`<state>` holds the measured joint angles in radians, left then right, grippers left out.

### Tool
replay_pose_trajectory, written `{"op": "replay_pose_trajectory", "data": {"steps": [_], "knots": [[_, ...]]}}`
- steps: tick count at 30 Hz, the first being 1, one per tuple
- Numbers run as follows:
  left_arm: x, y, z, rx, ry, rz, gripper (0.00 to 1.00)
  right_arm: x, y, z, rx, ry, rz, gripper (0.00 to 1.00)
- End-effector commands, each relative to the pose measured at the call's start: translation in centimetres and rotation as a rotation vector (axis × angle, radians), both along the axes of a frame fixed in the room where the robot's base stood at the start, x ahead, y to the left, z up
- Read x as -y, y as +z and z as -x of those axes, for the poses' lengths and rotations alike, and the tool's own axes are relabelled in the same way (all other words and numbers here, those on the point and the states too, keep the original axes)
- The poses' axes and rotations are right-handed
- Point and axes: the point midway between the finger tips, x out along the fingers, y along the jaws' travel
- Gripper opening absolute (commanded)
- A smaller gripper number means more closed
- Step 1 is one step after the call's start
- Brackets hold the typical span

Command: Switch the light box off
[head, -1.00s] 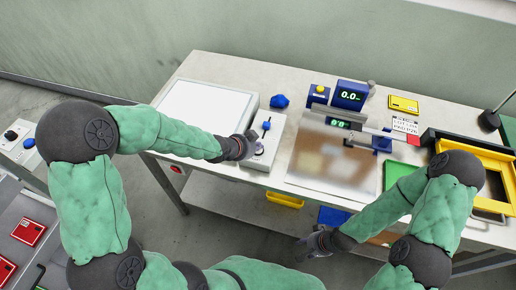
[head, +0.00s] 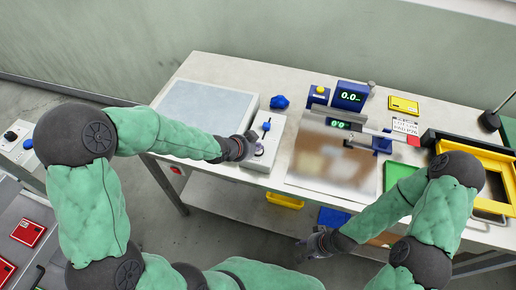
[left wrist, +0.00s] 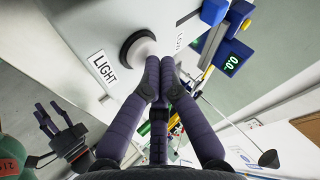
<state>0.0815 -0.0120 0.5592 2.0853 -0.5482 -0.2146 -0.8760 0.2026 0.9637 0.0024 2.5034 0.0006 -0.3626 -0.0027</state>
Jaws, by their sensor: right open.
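The light box (head: 207,108) lies at the back left of the table, its panel a dull grey-blue and unlit. A white control box (head: 262,160) stands at its right side. My left gripper (head: 250,143) is at this box. In the left wrist view its fingertips (left wrist: 159,66) are together, right at a round pale knob or button (left wrist: 140,48) with a dark collar, beside a "LIGHT" label (left wrist: 103,68). I cannot tell whether they touch it. My right gripper (head: 308,245) is open and empty, low in front of the table.
A blue-topped lever (head: 266,126) is on the same control box, close to my left gripper. A blue object (head: 279,101), a display (head: 351,95) and a yellow frame (head: 490,160) stand farther right. A yellow bin (head: 284,200) is below the tabletop.

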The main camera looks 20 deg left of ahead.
Motion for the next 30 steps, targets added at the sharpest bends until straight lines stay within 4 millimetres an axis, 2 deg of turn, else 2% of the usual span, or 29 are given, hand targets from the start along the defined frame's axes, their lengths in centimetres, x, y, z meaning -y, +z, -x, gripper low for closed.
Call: {"op": "replay_pose_trajectory", "data": {"steps": [5, 24, 30], "knots": [[0.0, 0.4, 0.0, 0.001, 0.0, -0.001, 0.0, 0.0, 0.3, 0.0, 0.0, 0.0, 0.0, 0.44], [0.0, 5.8, -0.1, 0.002, 0.001, 0.0, 0.0, 0.0, 4.9, 0.0, 0.0, 0.0, 0.0, 0.44], [0.0, 6.1, 0.0, 0.002, -0.001, 0.0, 0.0, 0.0, 5.1, 0.0, 0.0, 0.0, 0.0, 0.44]]}}
